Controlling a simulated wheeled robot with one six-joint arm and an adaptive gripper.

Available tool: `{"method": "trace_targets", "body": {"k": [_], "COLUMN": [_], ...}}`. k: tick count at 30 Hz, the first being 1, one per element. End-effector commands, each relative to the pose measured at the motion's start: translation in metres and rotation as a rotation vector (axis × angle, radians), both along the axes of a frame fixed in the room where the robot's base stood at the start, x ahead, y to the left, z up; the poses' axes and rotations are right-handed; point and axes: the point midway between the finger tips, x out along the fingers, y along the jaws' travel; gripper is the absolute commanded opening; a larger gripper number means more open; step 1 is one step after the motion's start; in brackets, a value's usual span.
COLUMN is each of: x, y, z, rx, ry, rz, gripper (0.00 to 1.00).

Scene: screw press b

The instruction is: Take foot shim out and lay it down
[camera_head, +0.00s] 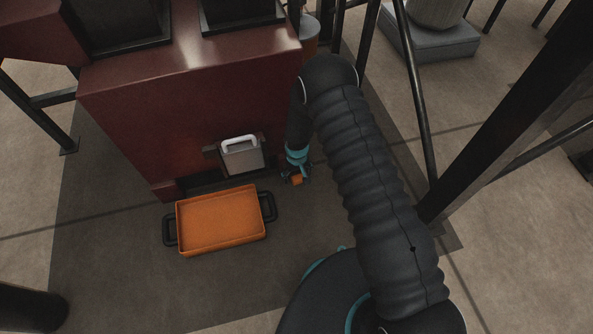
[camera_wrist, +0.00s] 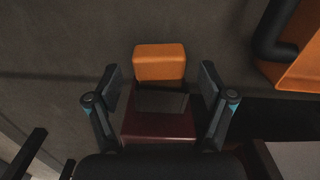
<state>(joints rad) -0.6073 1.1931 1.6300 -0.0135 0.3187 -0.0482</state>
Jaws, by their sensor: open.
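In the wrist view an orange block-like end (camera_wrist: 159,60), which I take for the foot shim, sticks out beyond a dark grey piece and a dark red block below it. How far the shim reaches under these cannot be seen. My gripper (camera_wrist: 162,88) is open, its fingers on the left and right of the dark grey piece, with the orange end just ahead of the tips. I cannot tell whether they touch. In the head view my gripper (camera_head: 295,172) is low by the red machine's right front corner, with the small orange end (camera_head: 297,180) at it.
An orange tray (camera_head: 182,230) with black handles lies on the floor in front of the red machine (camera_head: 200,110) and looks empty. A grey plate with a white handle (camera_head: 241,155) sits on the machine's front. Dark posts (camera_head: 470,150) stand at right. Floor left of the tray is clear.

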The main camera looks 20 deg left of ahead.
Motion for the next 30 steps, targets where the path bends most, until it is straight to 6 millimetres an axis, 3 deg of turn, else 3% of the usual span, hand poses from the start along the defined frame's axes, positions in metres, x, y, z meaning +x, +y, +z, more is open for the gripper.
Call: {"method": "trace_targets", "body": {"k": [8, 15, 17, 18, 22, 23, 30], "x": [0.0002, 0.0002, 0.0002, 0.0002, 0.0002, 0.0004, -0.0015], "y": [0.0, 0.0, 0.0001, 0.0002, 0.0002, 0.0003, -0.0007], "z": [-0.0011, -0.001, -0.001, -0.001, -0.0009, -0.0007, -0.0006], "rx": [0.001, 0.001, 0.001, 0.001, 0.001, 0.001, 0.001], "ry": [-0.001, -0.001, -0.001, -0.001, -0.001, -0.001, -0.001], "rz": [0.0, 0.0, 0.0, 0.0, 0.0, 0.0, 0.0], "gripper": [0.81, 0.24, 0.14, 0.47, 0.14, 0.1, 0.1]}}
